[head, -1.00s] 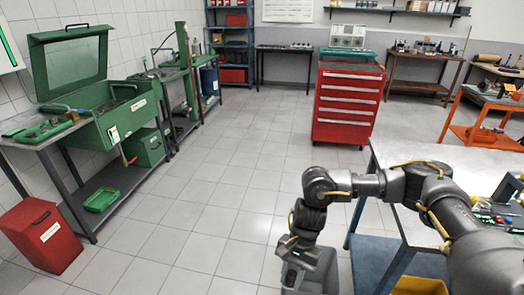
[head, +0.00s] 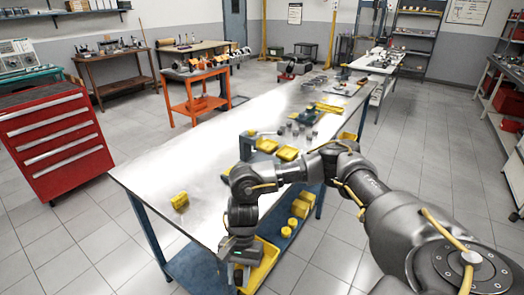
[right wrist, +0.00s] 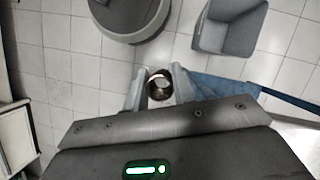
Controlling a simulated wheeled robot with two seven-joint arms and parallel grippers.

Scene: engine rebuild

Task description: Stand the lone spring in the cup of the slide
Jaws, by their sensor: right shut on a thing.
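My right gripper (head: 241,274) hangs low in front of the near end of the long steel bench in the head view. In the right wrist view its two fingers (right wrist: 159,86) are shut on a small, round, dark coppery thing with an open middle, seen end-on. It looks like the spring (right wrist: 159,84), but its coils are too small to make out. I cannot pick out the slide or its cup in either view. My left gripper is not in view.
A red drawer cabinet (head: 55,140) stands left. A grey bin (right wrist: 228,27) stands on the floor. The bench's near left top is mostly clear.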

